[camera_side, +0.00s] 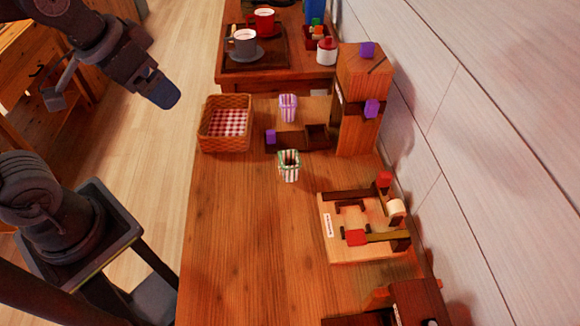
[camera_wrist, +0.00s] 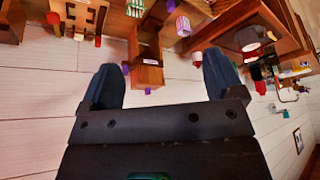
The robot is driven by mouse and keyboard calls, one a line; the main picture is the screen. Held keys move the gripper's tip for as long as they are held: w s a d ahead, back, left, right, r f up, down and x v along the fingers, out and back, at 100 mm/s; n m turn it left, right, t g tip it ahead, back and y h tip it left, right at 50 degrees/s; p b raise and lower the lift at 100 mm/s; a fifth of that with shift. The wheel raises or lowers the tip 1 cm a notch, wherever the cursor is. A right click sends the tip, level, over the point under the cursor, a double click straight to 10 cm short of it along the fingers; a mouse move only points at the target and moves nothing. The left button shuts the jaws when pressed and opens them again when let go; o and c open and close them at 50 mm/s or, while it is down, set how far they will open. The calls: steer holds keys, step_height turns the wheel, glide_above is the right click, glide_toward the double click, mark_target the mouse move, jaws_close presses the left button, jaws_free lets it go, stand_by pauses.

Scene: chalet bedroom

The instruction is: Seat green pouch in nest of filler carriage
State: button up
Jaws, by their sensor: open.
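The green pouch (camera_side: 289,167), a small upright open-topped bag with green, red and white stripes, stands on the wooden table. It also shows at the top edge of the wrist view (camera_wrist: 135,8). The filler carriage appears to be the low dark piece (camera_side: 291,141) with a purple knob (camera_side: 270,137), just behind the pouch and left of the wooden filler tower (camera_side: 357,110). The inside of its nest is hard to make out. My gripper (camera_side: 165,95) is open and empty, raised left of the table and far from the pouch; its spread fingers show in the wrist view (camera_wrist: 160,62).
A purple striped pouch (camera_side: 288,107) stands behind the carriage. A wicker basket (camera_side: 226,140) with checked lining is at the left edge. A light wooden fixture (camera_side: 335,250) lies nearer, against the wall (camera_side: 480,130). The table's front left (camera_side: 235,240) is clear.

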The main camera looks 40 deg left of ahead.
steer(key=w+d+f+m+g, duration=0.1)
steer(key=w+d+m, duration=0.1)
steer(key=w, duration=0.3)
steer(key=w+d+f+m+g, duration=0.1)
steer(key=w+d+f, duration=0.1)
steer(key=w, duration=0.4)
steer(key=m+g, duration=0.3)
steer(key=m, duration=0.1)
glide_above(292, 162)
steer(key=s+d, duration=0.2)
step_height(292, 162, down, 23)
steer(key=shift+w+a+f, duration=0.15)
steer(key=shift+a+f, duration=0.05)
steer(key=shift+f, duration=1.2)
steer(key=shift+w+a+f, duration=0.1)
steer(key=shift+a+f, duration=0.05)
steer(key=shift+f, duration=1.25)
steer(key=shift+c, duration=0.4)
steer(key=c, duration=0.9)
